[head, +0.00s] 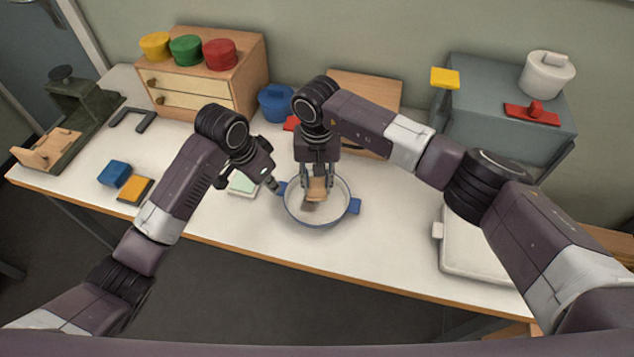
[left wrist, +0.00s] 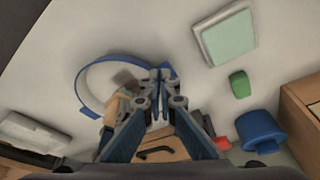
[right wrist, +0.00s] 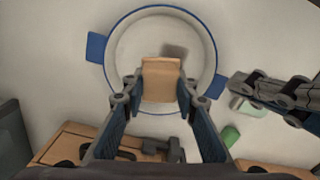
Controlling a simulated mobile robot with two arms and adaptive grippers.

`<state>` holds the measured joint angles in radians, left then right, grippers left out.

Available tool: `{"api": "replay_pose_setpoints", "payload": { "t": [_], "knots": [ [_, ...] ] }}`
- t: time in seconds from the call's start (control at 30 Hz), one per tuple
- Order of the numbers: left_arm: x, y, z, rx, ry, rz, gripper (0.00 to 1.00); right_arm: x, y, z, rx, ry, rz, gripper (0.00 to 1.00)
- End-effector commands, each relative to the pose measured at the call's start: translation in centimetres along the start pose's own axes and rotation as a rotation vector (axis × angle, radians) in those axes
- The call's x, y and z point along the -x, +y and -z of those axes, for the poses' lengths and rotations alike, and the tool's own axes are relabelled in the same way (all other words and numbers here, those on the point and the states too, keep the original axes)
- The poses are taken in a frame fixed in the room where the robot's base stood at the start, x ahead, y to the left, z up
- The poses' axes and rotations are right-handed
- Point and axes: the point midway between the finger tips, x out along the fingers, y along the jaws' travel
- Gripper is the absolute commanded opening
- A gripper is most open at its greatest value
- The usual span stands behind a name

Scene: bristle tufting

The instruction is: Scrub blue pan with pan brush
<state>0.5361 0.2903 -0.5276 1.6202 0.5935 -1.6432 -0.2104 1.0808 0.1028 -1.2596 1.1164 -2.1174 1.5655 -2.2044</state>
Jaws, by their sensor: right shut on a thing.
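The blue pan (head: 346,208) stands on the table, pale inside with a blue rim and two blue side handles. It also shows in the right wrist view (right wrist: 214,52). My right gripper (head: 317,183) is shut on the wooden pan brush (right wrist: 161,80) and holds it inside the pan. The brush's lower end (head: 309,205) is at the pan floor; whether it touches is hard to tell. My left gripper (left wrist: 161,76) has its fingertips close together at the pan's left handle (head: 282,187). I cannot see it clamping the handle.
A blue lidded pot (head: 276,103) and a wooden board (head: 375,90) stand behind. A pale green-topped block (head: 243,184) lies left of the pan. Blue (head: 114,173) and orange (head: 136,190) blocks lie further left. A white tray (head: 470,250) is at right. The table's front edge is close.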

Motion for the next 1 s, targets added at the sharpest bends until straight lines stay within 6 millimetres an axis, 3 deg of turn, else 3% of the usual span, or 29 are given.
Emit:
{"api": "replay_pose_setpoints", "payload": {
  "t": [1.0],
  "knots": [
    [-0.92, 0.0, -0.29, 0.0, 0.0, 0.0, 0.0, 0.02, -0.01, 0.01, 0.0, 0.0, 0.0, 0.07]
  ]
}}
